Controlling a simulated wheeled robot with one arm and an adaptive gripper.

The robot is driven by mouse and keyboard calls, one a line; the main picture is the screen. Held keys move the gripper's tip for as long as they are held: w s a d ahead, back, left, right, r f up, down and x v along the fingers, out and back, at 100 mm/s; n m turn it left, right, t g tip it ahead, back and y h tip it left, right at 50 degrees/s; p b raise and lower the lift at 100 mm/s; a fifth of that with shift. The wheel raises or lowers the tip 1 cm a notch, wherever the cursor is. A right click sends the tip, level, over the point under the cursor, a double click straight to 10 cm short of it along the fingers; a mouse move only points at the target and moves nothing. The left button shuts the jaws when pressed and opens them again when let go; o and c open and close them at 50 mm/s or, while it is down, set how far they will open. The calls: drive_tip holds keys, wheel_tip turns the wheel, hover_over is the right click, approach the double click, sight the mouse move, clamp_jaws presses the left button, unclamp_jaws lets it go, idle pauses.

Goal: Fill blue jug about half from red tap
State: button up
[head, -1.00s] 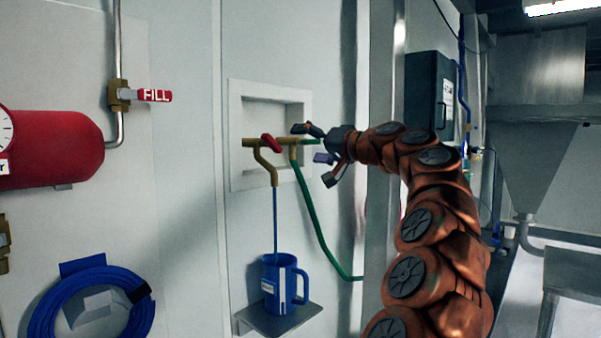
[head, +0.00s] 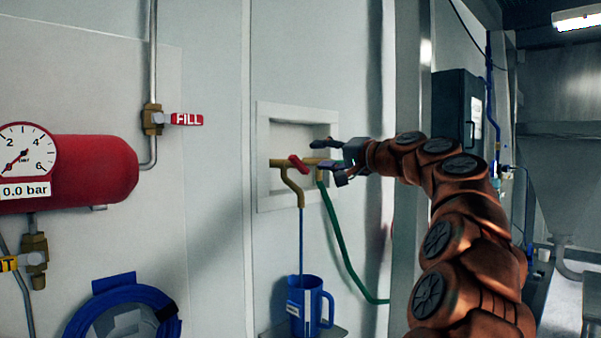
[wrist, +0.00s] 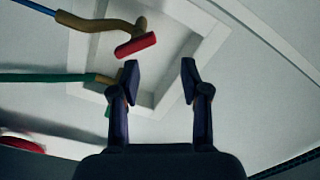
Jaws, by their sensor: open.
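The blue jug (head: 303,308) stands upright on a small grey shelf (head: 332,332) below the brass tap spout (head: 291,188). A thin blue stream (head: 301,240) runs from the spout down into the jug. The level inside the jug cannot be seen. The red tap handle (head: 298,164) sits on the brass pipe; it also shows in the wrist view (wrist: 136,45). My gripper (head: 324,157) is open and empty, to the right of the red handle and apart from it. In the wrist view my open fingers (wrist: 160,80) point toward the wall recess, with the handle beyond and left.
A green hose (head: 340,245) hangs from a second outlet beside the tap, close to my gripper. A red tank (head: 95,170) with a gauge (head: 25,160), a FILL valve (head: 186,119) and a coiled blue hose (head: 80,318) are on the left wall.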

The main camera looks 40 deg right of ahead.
sight(303, 165)
drive_tip(key=shift+w+d+f+m+h+p, duration=0.15)
drive_tip(key=shift+w+d+f+m+p, duration=0.45)
drive_tip(key=shift+w+m, duration=1.55)
drive_tip(key=shift+w+d+f+m+h+p, duration=0.1)
drive_tip(key=shift+w+d+f+m+p, duration=0.45)
drive_tip(key=shift+w+m, duration=1.55)
drive_tip(key=shift+w+d+f+m+h+p, duration=0.25)
drive_tip(key=shift+w+m+p, duration=0.8)
drive_tip(key=shift+m, duration=1.9)
drive_tip(key=shift+w+f, duration=0.1)
drive_tip(key=shift+w, duration=0.05)
clamp_jaws()
